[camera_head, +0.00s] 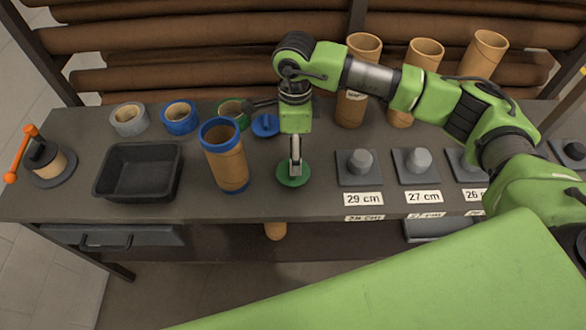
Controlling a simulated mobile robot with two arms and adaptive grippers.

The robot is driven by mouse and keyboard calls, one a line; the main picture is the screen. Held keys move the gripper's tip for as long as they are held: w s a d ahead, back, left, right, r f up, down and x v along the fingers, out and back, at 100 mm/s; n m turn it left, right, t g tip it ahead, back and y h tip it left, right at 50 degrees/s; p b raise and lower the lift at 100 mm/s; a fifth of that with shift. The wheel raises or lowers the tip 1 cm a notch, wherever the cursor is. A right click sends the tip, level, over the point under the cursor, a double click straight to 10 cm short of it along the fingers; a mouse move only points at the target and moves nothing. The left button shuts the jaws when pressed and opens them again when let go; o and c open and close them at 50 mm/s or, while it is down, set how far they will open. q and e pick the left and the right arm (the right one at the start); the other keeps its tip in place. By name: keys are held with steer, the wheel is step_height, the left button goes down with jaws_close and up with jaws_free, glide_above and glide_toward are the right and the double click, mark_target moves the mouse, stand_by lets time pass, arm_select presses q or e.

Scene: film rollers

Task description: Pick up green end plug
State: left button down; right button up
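The green end plug (292,178) is a flat round disc lying on the dark table near its front edge, left of the 29 cm station. My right arm comes in from the right and bends down over it. My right gripper (296,168) points down at the middle of the plug. Its fingertips are at or just above the plug's centre and hide that part. I cannot tell whether they are open or closed around it. My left gripper is out of view.
A cardboard tube with blue ends (226,160) stands close left of the plug. A blue end plug (265,125) lies behind it. A black tray (137,172) and tape rolls (179,117) are further left. Grey holders (360,165) with length labels stand right, with cardboard tubes (352,108) behind.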

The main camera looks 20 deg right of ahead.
step_height(320, 180, down, 2)
steer(key=shift+w+f, duration=0.1)
steer(key=shift+f, duration=0.35)
steer(key=shift+a+f+p, duration=0.1)
steer(key=shift+f+p, duration=0.2)
steer(key=shift+p, duration=0.2)
step_height(320, 180, down, 4)
steer(key=shift+a+r+p, duration=0.1)
steer(key=shift+r+p, duration=0.15)
steer(key=shift+p, duration=0.55)
steer(key=shift+w+f, duration=0.1)
steer(key=shift+f, duration=0.45)
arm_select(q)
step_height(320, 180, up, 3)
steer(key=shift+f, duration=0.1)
arm_select(e)
steer(key=c, duration=0.8)
